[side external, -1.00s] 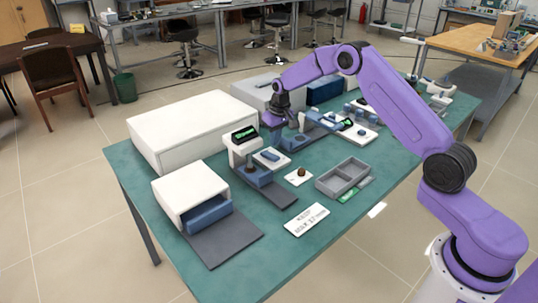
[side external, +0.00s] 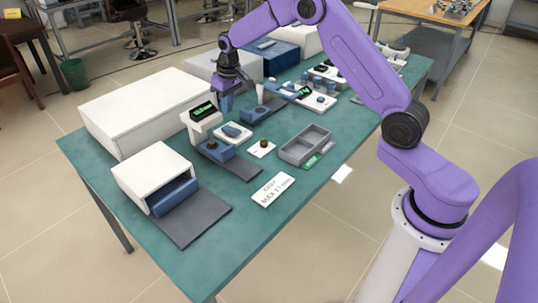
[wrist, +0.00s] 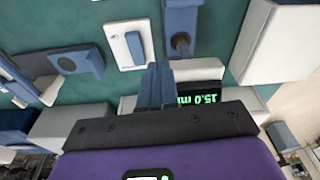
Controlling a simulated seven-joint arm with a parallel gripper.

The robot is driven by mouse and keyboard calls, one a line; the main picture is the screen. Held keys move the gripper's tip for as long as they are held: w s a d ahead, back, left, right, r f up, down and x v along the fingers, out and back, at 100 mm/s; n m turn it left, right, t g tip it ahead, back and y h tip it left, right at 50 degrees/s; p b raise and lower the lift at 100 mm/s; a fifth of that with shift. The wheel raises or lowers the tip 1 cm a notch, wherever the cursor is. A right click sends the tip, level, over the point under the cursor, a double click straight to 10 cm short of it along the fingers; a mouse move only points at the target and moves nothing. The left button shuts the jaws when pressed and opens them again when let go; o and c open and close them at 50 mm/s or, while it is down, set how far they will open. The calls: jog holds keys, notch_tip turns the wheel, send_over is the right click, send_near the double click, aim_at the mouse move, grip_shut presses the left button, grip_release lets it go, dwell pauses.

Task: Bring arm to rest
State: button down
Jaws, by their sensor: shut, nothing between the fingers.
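My gripper (side external: 226,103) hangs above the green table (side external: 255,215), its fingers pointing down. It is just right of the white press-like device with a green-digit display (side external: 203,110), with the grey box behind it. In the wrist view the blue fingers (wrist: 158,70) are together and hold nothing. They overlap the edge of the display (wrist: 200,97), which shows upside down and reads about 15.0. Whether the fingertips touch anything below cannot be told.
A white furnace box with a blue drawer (side external: 173,195) stands front left, a long white box (side external: 140,105) behind it. The front table strip is bare.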

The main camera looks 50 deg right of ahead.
jog(key=s+a+r+n+g, duration=0.1)
jog(key=s+a+r+n, duration=0.4)
jog(key=s, duration=0.6)
jog(key=s+a+r+n, duration=0.1)
jog(key=s+a+r, duration=0.3)
jog(key=s+a, duration=0.55)
jog(key=s+d+n, duration=0.2)
jog(key=s+d, duration=0.2)
jog(key=s, duration=0.8)
jog(key=s+d+n, duration=0.3)
jog(key=s, duration=1)
jog(key=shift+d+f+n+g, duration=0.15)
jog(key=shift+d+n+g, duration=0.15)
jog(key=shift+d, duration=0.05)
